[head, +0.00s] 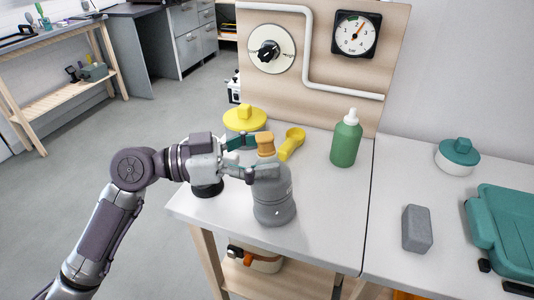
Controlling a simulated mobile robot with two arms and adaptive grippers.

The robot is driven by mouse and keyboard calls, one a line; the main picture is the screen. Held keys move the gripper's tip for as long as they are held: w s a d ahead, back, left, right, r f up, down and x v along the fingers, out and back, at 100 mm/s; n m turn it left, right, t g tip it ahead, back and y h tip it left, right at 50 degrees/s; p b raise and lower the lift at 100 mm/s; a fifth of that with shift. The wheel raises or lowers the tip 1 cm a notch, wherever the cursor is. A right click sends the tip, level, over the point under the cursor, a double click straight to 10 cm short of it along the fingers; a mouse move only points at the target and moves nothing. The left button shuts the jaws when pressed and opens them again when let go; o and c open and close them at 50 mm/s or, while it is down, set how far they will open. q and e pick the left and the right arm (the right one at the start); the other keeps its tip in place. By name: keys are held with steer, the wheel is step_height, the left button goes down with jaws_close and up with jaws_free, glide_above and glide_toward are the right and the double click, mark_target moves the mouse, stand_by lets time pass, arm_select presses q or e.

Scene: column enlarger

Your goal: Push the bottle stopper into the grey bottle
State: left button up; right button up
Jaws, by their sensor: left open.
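The grey bottle (274,205) stands upright near the front left of the white table. An orange-tan stopper (266,146) sits upright at the top of its neck; how deep it sits cannot be told. My left gripper (254,157) reaches in from the left at the height of the neck. Its teal-tipped fingers are open, one behind the stopper and one lower, in front of the bottle's shoulder. The lower finger hides part of the neck. Whether the fingers touch the bottle or stopper is unclear. My right gripper is out of view.
A yellow lidded pot (244,121) and a yellow scoop (291,143) lie behind the bottle. A green bottle (346,140) stands to the right. A grey block (417,229), a teal-lidded pot (458,157) and a teal case (505,225) are farther right. The table between is clear.

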arm_select(q)
steer(key=shift+f+b+v, duration=0.25)
steer(key=shift+b+v, duration=0.4)
steer(key=shift+v, duration=0.4)
steer(key=shift+s+a+b, duration=0.2)
steer(key=shift+a+b, duration=0.25)
steer(key=shift+a, duration=0.15)
steer(key=shift+a, duration=0.15)
steer(key=shift+r, duration=0.15)
steer(key=v, duration=0.8)
steer(key=shift+r, duration=0.1)
stand_by(0.9)
